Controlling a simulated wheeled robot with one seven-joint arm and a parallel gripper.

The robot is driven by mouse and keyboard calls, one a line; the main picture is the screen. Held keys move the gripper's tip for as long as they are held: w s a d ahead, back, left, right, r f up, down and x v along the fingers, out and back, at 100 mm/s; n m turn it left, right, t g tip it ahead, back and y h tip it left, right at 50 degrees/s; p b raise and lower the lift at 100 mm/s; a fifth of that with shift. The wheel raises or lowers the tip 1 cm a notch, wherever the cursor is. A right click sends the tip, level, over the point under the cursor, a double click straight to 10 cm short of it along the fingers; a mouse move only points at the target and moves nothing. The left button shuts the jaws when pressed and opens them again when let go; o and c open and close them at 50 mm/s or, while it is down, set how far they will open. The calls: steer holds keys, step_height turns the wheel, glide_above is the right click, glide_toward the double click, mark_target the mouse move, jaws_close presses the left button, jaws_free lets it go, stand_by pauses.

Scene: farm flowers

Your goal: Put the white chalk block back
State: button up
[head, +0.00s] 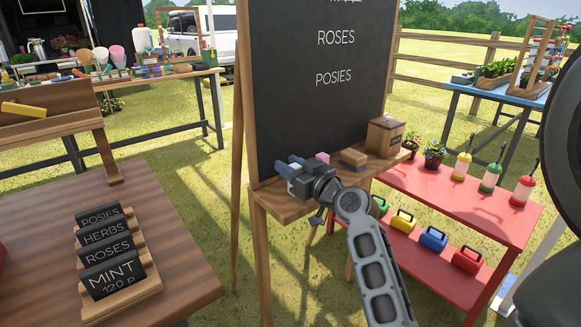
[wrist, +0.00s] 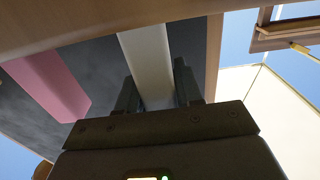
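The white chalk block (wrist: 148,60) runs between the two fingers of my gripper (wrist: 157,88) in the wrist view. The fingers lie close along both its sides and appear closed on it; contact on the right side is hard to make out. In the head view my gripper (head: 300,178) is at the left part of the wooden ledge (head: 285,208) under the chalkboard, with a white block face (head: 297,188) showing beside it. The gripper covers much of that spot. Whether the block rests on the ledge is unclear.
A pink block (head: 322,157) sits just right of the gripper; it also shows in the wrist view (wrist: 50,80). Farther right on the ledge are an eraser (head: 354,157) and a wooden box (head: 384,136). The chalkboard (head: 320,100) rises behind. A red shelf table (head: 460,200) stands at right.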

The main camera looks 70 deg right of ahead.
steer(key=o, duration=0.4)
steer(key=shift+r+p, duration=0.25)
steer(key=shift+p, duration=0.05)
steer(key=b+v, duration=0.2)
steer(key=v, duration=1)
steer(key=shift+f, duration=0.15)
steer(key=shift+s, duration=0.1)
